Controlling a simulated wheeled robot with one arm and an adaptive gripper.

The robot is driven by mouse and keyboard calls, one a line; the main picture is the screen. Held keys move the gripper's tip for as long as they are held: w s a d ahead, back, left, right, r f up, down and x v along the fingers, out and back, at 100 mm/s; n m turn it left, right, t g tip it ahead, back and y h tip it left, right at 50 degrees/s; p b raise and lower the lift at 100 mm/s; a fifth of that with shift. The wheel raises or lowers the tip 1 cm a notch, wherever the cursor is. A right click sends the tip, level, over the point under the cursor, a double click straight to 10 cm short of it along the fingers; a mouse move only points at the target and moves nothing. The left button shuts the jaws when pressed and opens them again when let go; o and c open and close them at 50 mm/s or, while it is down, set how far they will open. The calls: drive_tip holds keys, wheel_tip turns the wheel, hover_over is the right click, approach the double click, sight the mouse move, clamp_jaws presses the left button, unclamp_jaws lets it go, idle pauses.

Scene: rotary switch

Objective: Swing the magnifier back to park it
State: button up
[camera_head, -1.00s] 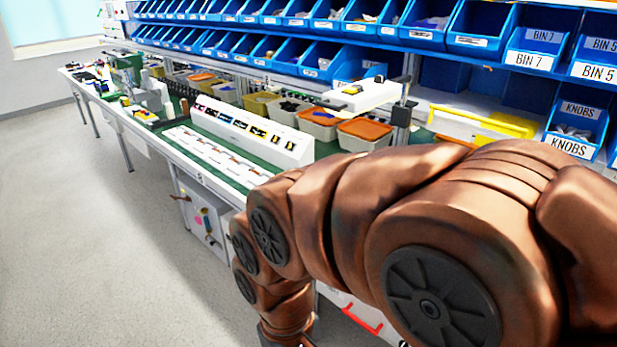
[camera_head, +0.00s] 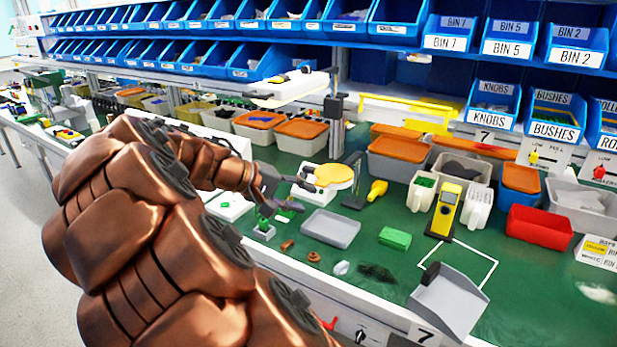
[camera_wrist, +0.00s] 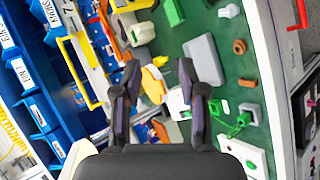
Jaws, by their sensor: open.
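A round yellow disc (camera_head: 334,175), which may be the magnifier head, sits above the green bench beside a dark upright stand (camera_head: 355,182). I cannot make out a lens. In the wrist view the yellow disc (camera_wrist: 153,82) shows between and beyond my fingers. My gripper (camera_head: 272,187) is just left of the disc in the head view, apart from it as far as I can tell. Its dark fingers (camera_wrist: 160,78) are spread with nothing held between them. A flat white arm-mounted head (camera_head: 290,88) also hangs over the back of the bench.
Orange-lidded bins (camera_head: 301,130) stand behind. Blue bins line the shelf above. The front right bench top is partly clear.

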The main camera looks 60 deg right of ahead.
drive_tip(key=w+d+f+g+h+b, duration=0.1)
drive_tip(key=w+d+g+h+b, duration=0.2)
drive_tip(key=w+d, duration=0.55)
drive_tip(key=n+t+h+b, duration=0.2)
drive_tip(key=n+t+h, duration=0.1)
drive_tip(key=h, duration=0.1)
approach(306, 171)
drive_tip(key=x, duration=0.4)
drive_tip(key=shift+p+x, duration=0.65)
drive_tip(key=shift+x, duration=3)
clamp_jaws()
